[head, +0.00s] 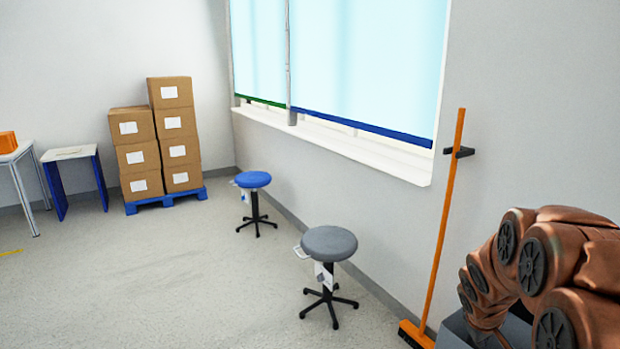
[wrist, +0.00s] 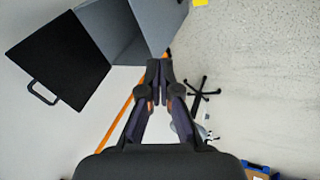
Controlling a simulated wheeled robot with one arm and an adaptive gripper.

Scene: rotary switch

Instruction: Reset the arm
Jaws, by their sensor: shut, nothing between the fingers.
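My gripper (wrist: 159,78) is in the middle of the wrist view, its two dark fingers together with nothing between them. My arm (head: 545,265) shows in the head view as copper links bunched at the lower right, close to the wall. The gripper itself cannot be made out in the head view. No rotary switch can be made out in either view.
A broom (head: 447,230) leans on the wall beside my arm. A grey stool (head: 329,243) and a blue stool (head: 253,180) stand near the wall; stacked boxes (head: 174,122) are farther back. A black panel (wrist: 62,62) with a handle shows in the wrist view.

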